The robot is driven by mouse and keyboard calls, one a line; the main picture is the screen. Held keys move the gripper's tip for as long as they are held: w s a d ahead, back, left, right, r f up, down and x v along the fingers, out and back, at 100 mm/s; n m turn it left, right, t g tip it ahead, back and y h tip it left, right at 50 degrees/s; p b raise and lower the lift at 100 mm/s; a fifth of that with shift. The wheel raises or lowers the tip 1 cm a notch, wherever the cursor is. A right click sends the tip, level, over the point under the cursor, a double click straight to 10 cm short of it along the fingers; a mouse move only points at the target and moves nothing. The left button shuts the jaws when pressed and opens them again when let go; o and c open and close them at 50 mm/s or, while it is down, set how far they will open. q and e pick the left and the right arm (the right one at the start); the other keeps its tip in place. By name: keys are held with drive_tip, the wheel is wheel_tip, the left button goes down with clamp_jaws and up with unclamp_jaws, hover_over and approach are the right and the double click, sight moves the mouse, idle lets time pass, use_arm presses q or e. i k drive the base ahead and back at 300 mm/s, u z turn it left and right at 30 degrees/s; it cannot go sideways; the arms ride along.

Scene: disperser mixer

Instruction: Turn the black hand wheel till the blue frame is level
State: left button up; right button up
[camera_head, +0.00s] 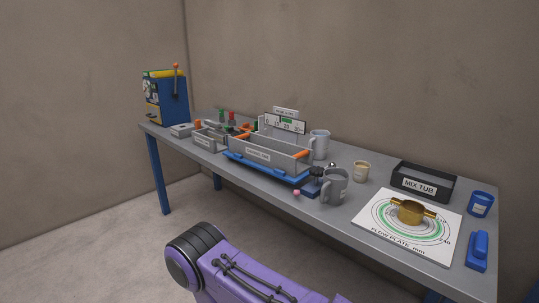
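The blue frame (262,171) lies on the grey table under a long grey tray (270,154) with orange handles. I cannot tell from this view whether it is level. A small black part, which looks like the hand wheel (314,187), sits at the frame's right end, close to a grey mug. It is too small to make out its rim clearly. A purple arm link of mine crosses the bottom of the view, below the table's front edge. Neither of my grippers shows.
Grey mugs (334,187) (320,143) stand in front of and behind the frame's right end. A blue machine (168,98) stands far left.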

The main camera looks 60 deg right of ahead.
sight(318, 172)
drive_tip(key=i, duration=1.15)
drive_tip(key=z, duration=2.35)
